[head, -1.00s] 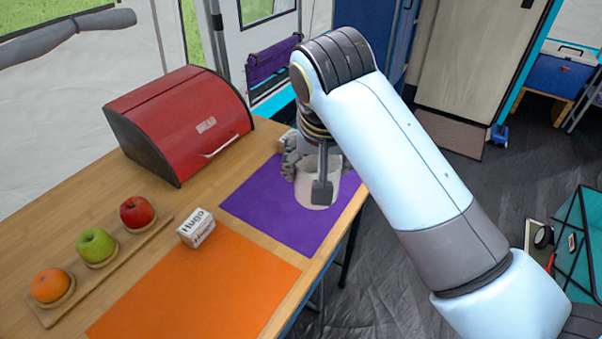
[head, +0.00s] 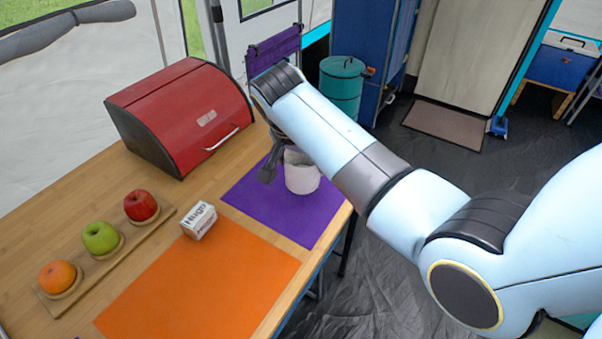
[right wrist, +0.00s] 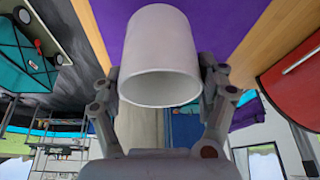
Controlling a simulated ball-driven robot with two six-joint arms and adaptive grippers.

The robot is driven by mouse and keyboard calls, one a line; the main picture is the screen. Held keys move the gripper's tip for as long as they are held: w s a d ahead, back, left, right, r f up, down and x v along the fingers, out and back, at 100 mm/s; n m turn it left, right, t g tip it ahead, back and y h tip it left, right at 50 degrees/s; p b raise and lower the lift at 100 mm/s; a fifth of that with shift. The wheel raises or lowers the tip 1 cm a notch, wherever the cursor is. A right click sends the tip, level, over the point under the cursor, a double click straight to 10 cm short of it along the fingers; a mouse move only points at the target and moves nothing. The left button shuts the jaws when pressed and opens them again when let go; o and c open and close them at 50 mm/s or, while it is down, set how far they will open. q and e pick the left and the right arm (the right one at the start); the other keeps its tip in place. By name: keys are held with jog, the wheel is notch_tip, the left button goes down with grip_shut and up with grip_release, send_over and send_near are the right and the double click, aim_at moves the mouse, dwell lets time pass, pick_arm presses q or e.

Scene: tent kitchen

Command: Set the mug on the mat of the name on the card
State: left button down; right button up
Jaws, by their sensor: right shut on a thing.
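The white mug (head: 302,178) is upright over the purple mat (head: 256,199) in the head view; I cannot tell whether its base touches the mat. My right gripper (head: 282,170) is shut on the mug, and its arm hides part of the mug's top and far side. In the right wrist view the mug (right wrist: 160,60) sits between both fingers, its open rim toward the camera. The card (head: 199,221), a small white block reading "Hugo", stands on the wooden table beside the orange mat (head: 200,285). My left gripper is not in view.
A red bread box (head: 180,115) stands at the back of the table. A wooden board (head: 112,255) with an apple, a green apple and an orange lies at the left. The orange mat is bare. The table's right edge runs close to both mats.

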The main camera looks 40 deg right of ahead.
jog(key=shift+w+f, duration=0.2)
jog(key=shift+f, duration=1.9)
jog(key=shift+f, duration=0.1)
jog(key=o, duration=1.5)
jog(key=shift+c, duration=0.2)
